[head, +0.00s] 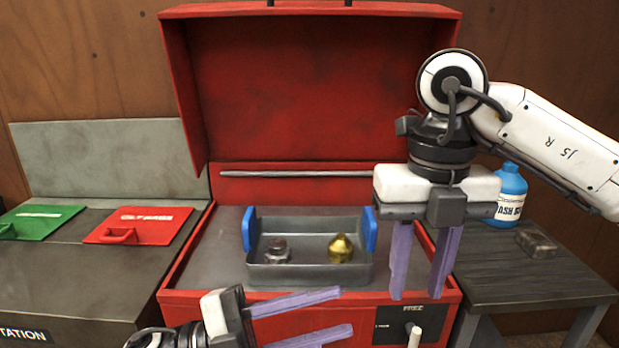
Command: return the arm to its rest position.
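My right gripper (418,272) hangs down at the right front of the red machine. My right arm reaches in from the right edge. My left gripper (342,315) is low at the front, pointing right, its purple fingers apart and empty. The grey tray (310,281) with blue handles sits in the red machine (310,105), whose lid stands open. In the tray are a dark metal part (277,251) and a brass part (341,248).
A green panel (40,221) and a red panel (140,226) lie on the left bench (110,275). A blue bottle (511,193) and a dark block (537,241) stand on the right table (520,275). A control panel with a white lever (414,337) is at the machine's front.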

